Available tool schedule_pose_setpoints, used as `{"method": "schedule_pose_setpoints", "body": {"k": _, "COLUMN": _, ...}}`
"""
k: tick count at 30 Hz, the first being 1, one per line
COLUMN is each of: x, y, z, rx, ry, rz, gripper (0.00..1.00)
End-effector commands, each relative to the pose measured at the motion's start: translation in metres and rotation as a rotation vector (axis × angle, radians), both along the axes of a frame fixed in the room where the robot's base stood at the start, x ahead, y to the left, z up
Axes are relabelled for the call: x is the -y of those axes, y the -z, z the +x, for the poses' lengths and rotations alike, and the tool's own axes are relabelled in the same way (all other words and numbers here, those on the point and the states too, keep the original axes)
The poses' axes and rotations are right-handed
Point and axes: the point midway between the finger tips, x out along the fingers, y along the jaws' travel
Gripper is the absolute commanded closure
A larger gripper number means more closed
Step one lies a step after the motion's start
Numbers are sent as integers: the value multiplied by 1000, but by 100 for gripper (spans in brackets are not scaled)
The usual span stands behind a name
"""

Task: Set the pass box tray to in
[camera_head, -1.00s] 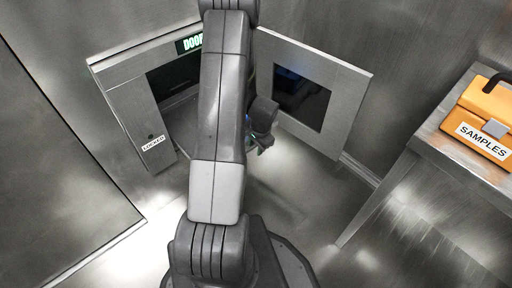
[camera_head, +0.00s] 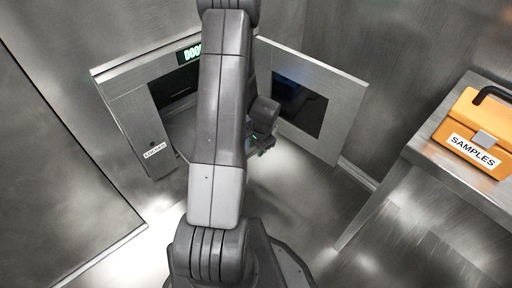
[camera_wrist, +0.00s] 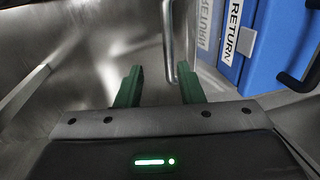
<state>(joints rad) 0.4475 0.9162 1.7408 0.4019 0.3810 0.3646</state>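The pass box (camera_head: 130,110) is set in the metal wall at the left of the head view. Its windowed door (camera_head: 345,108) stands swung open to the right. My arm hides much of the opening, and I cannot tell how far the tray is in or out. In the wrist view, a bent metal bar (camera_wrist: 168,45), seemingly a handle, stands just beyond my gripper (camera_wrist: 160,80), between the lines of its green fingers. The fingers are apart with nothing visibly held. My gripper also shows small beside my arm in the head view (camera_head: 262,143).
A blue case (camera_wrist: 270,45) labelled RETURN is at the upper right of the wrist view. An orange SAMPLES case (camera_head: 475,130) sits on a metal table (camera_head: 430,150) at the right. A LOCKED label (camera_head: 154,150) is on the pass box front. Floor between is clear.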

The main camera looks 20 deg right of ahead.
Motion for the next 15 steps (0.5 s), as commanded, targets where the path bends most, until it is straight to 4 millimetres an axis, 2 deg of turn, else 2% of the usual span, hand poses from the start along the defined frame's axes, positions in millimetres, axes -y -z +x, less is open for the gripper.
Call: {"method": "schedule_pose_setpoints", "body": {"k": 15, "x": 3, "y": -39, "z": -6, "rx": 1, "ry": 0, "rz": -1, "gripper": 66}}
